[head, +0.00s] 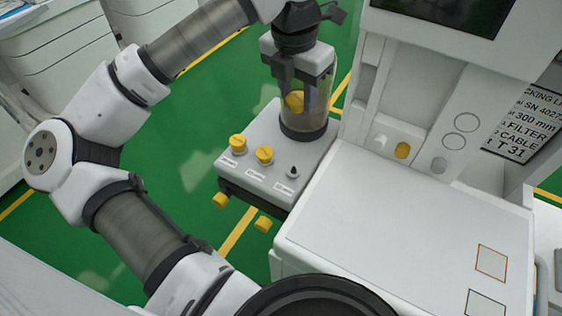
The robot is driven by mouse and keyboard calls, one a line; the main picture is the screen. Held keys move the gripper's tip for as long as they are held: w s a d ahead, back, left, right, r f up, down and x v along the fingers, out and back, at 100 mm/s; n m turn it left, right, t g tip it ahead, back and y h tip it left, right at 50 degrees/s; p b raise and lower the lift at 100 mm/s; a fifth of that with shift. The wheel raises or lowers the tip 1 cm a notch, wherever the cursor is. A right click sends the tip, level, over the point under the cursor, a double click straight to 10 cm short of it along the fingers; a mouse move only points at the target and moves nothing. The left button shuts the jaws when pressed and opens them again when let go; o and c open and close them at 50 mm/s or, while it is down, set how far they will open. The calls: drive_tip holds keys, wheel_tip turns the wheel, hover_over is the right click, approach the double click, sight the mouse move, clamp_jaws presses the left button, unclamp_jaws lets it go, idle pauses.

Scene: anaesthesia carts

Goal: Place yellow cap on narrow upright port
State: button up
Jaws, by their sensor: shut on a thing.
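My gripper (297,97) hangs fingers-down at the top centre, in front of the clear cylinder. It is shut on the yellow cap (294,102), which is partly hidden by the fingers. The narrow upright port (292,172) is a small dark, bare stub at the right of the grey block's (262,180) top. In the picture, the cap is above this port and apart from it. Two other ports on the block carry yellow caps, one at the left (237,143) and one in the middle (264,155).
The clear cylinder (318,112) with a dark base stands at the block's back. Two yellow knobs (220,200) (263,223) stick out of the block's front. A white cart top (390,230) lies to the right, below a panel with an orange-yellow knob (402,151). Green floor shows left.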

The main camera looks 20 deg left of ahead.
sight(293, 168)
wheel_tip(293, 168, down, 19)
drive_tip(key=p, duration=0.4)
drive_tip(key=shift+d+r, duration=0.1)
drive_tip(key=shift+f, duration=0.35)
drive_tip(key=shift+f+b, duration=0.2)
drive_tip(key=shift+b, duration=0.15)
drive_tip(key=o, duration=0.9)
drive_tip(key=shift+r, duration=0.1)
drive_tip(key=shift+o, duration=0.2)
drive_tip(key=shift+r, duration=0.1)
drive_tip(key=shift+r+p, duration=0.2)
drive_tip(key=shift+p, duration=0.3)
wheel_tip(293, 168, up, 12)
drive_tip(key=s+b, duration=0.1)
drive_tip(key=b, duration=0.1)
drive_tip(key=shift+s+a+f+b, duration=0.2)
drive_tip(key=shift+s+a+b, duration=0.05)
drive_tip(key=shift+b, duration=0.15)
